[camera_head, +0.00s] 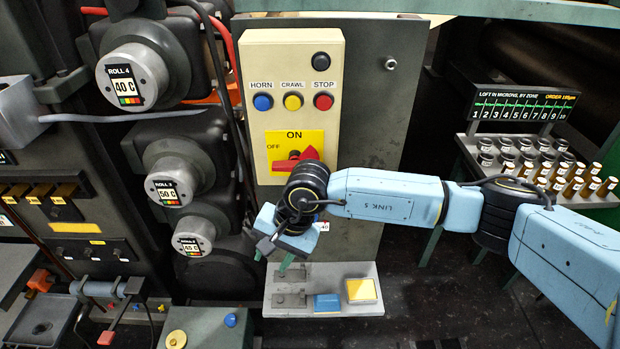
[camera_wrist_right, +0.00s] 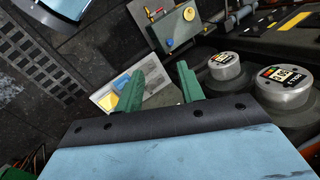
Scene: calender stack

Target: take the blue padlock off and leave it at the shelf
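The blue block (camera_head: 327,302) lies on the small grey shelf (camera_head: 350,309) below the control box; it looks like the blue padlock, but I cannot make out a shackle. A yellow block (camera_head: 361,290) lies to its right. My right gripper (camera_head: 287,268) hangs in front of the panel, above the shelf's left part and below the red switch handle (camera_head: 297,160). Its arm hides the area under the switch. In the right wrist view its green fingers (camera_wrist_right: 167,76) stand apart with nothing visible between them; the shelf (camera_wrist_right: 103,98) shows beyond. My left gripper is not in view.
The cream control box (camera_head: 257,75) carries horn, crawl and stop buttons. Roll housings with round gauges (camera_head: 133,78) crowd the left. A rack of small jars (camera_head: 530,165) stands at the right. Dark floor (camera_head: 440,290) lies open right of the shelf.

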